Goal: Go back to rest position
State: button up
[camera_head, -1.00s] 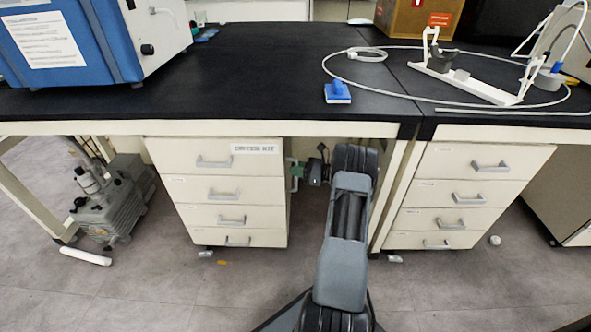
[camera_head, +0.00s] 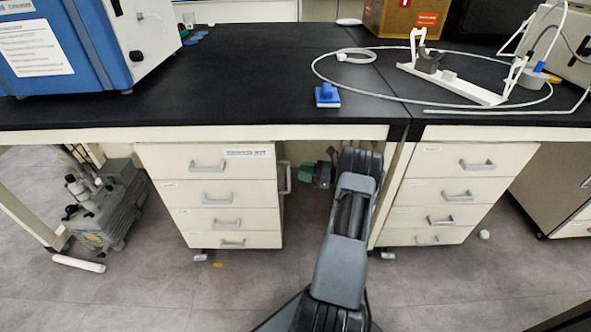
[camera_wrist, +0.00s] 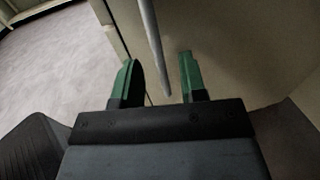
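My gripper (camera_head: 306,173) is below the bench, just right of the left drawer cabinet (camera_head: 216,194). In the wrist view its green fingers (camera_wrist: 159,62) are apart with nothing held between them. A thin grey bar (camera_wrist: 152,45), which looks like a handle, lies in line with the gap between the fingers, beside a pale panel (camera_wrist: 215,35). I cannot tell how far the bar is from the fingertips. In the head view a grey handle (camera_head: 287,178) shows at the right side of the cabinet, left of my gripper.
The black bench top (camera_head: 250,75) is above my arm. A right drawer cabinet (camera_head: 440,190) stands close to my arm. A pump (camera_head: 105,208) is on the floor at left.

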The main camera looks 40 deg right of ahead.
jog(key=shift+s+d, duration=0.4)
jog(key=shift+s, duration=0.1)
